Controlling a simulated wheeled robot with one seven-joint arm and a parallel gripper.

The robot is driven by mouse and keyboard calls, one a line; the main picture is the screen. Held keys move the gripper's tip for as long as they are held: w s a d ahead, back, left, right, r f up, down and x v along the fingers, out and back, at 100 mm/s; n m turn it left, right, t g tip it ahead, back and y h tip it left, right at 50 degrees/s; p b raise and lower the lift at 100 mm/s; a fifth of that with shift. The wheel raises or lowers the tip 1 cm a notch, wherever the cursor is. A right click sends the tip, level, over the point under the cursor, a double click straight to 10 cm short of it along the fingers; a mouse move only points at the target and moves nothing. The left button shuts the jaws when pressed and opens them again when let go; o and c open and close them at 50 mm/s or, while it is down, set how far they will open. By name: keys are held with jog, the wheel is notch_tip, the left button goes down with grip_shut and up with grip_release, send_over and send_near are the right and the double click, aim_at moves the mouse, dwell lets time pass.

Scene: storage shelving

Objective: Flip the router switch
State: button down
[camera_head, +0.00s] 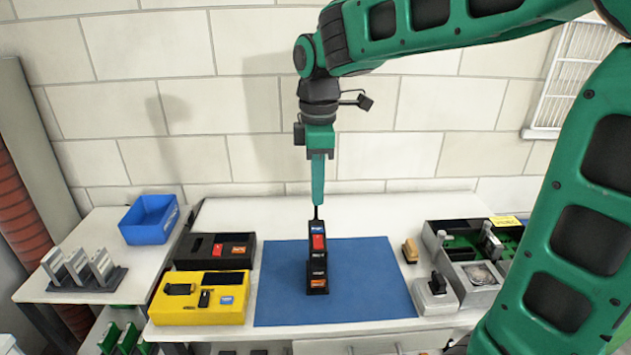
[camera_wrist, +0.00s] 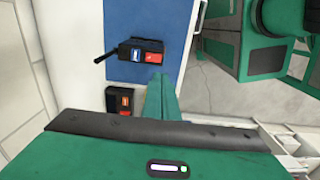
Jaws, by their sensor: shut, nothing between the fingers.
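The router is a small black box (camera_head: 317,268) with a stubby antenna, standing on the blue mat (camera_head: 375,290). A red switch (camera_head: 318,242) and a blue label are on its upper part, and an orange label is lower on its front. My gripper (camera_head: 317,202) points down, shut and empty, above or behind the router's top; the exact gap is unclear. In the wrist view the router (camera_wrist: 128,45) lies just beyond my green fingers (camera_wrist: 157,78), with its red switch (camera_wrist: 152,57) in clear sight. Which way the switch is set is too small to tell.
Left of the mat are a black tray (camera_head: 183,263) and a yellow tray (camera_head: 170,315). A blue bin (camera_head: 148,222) and grey stand are farther left. Several grey devices (camera_head: 435,297) stand right. The wall is close behind; the mat around the router is clear.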

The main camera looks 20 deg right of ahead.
notch_tip(320, 180, up, 2)
jog(key=shift+s+r, duration=0.1)
jog(key=shift+s, duration=0.05)
dwell(0.5)
